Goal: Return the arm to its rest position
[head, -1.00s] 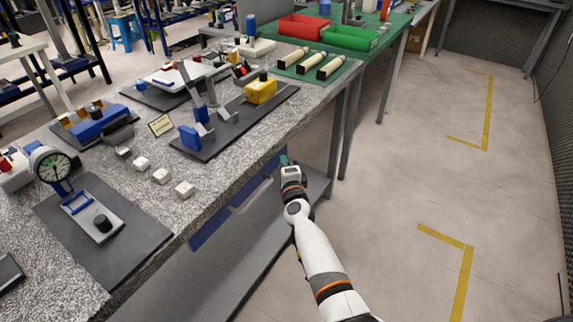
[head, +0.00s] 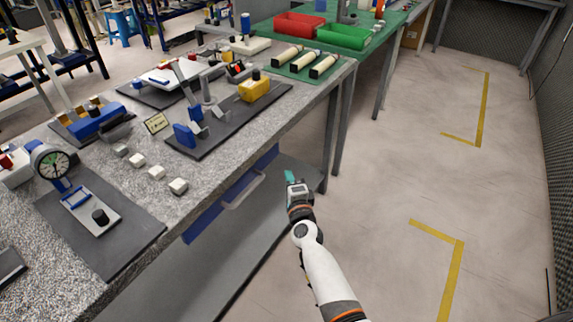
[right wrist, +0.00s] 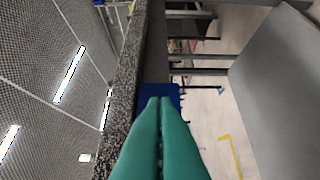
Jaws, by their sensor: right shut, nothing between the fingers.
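My right gripper (head: 290,177) is in the head view, beyond the front edge of the workbench (head: 232,133) and lower than its top. Its green fingers (right wrist: 160,140) fill the lower middle of the right wrist view, pressed together with nothing between them. The white right arm (head: 326,275) comes up from the bottom of the head view, clear of the bench. My left gripper is not in view.
The bench holds a dial gauge (head: 53,163) on a stand, several small white blocks (head: 177,186) near the edge and a yellow device (head: 256,88). A blue drawer (head: 208,219) and grey lower shelf (head: 222,262) are under it. Open floor (head: 400,180) lies to the right.

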